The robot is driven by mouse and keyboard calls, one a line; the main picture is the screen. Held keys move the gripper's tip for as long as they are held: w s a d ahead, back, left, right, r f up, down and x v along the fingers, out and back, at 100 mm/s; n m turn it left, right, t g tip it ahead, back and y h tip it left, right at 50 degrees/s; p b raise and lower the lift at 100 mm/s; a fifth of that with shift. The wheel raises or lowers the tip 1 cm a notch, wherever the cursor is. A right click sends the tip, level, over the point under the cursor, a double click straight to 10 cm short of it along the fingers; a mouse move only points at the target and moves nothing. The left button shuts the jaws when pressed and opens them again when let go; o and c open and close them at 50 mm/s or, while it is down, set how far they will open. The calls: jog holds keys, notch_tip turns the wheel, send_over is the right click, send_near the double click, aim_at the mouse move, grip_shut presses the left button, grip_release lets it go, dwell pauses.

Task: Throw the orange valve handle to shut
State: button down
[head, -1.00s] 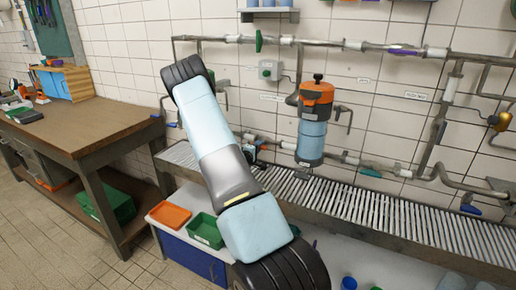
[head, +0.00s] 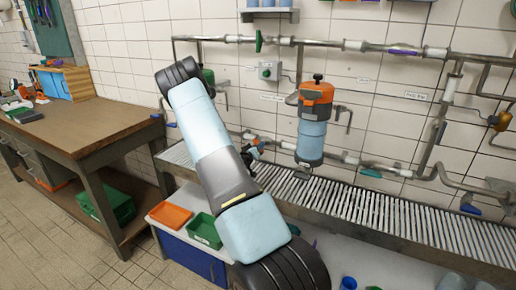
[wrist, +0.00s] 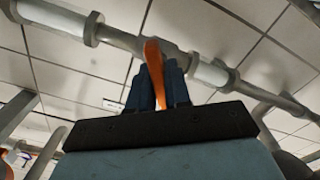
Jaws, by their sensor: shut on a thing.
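The orange valve handle (wrist: 154,58) shows in the wrist view, upright in the picture in front of a grey pipe with white sections. It lies roughly across the pipe's line. The dark blue fingers of my gripper (wrist: 158,88) are shut on it, one on each side, and hide part of its length. In the head view my gripper (head: 251,152) is small, beside my arm at the lower wall pipe. A bit of orange shows there, but the handle's angle is too small to tell.
An orange and blue canister (head: 313,125) stands right of my gripper by the wall. A slatted metal shelf (head: 350,205) runs below the pipes. A wooden workbench (head: 85,125) is at left, and orange and green trays (head: 204,231) sit low in front.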

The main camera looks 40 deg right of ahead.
jog(key=m, duration=0.6)
jog(key=shift+a+f, duration=0.1)
jog(key=shift+f, duration=0.15)
jog(key=shift+m, duration=0.4)
jog(key=c, duration=1.2)
grip_release()
jog(key=shift+r, duration=0.1)
jog(key=shift+o, duration=0.2)
jog(key=v, duration=1.3)
jog(key=shift+a, duration=0.35)
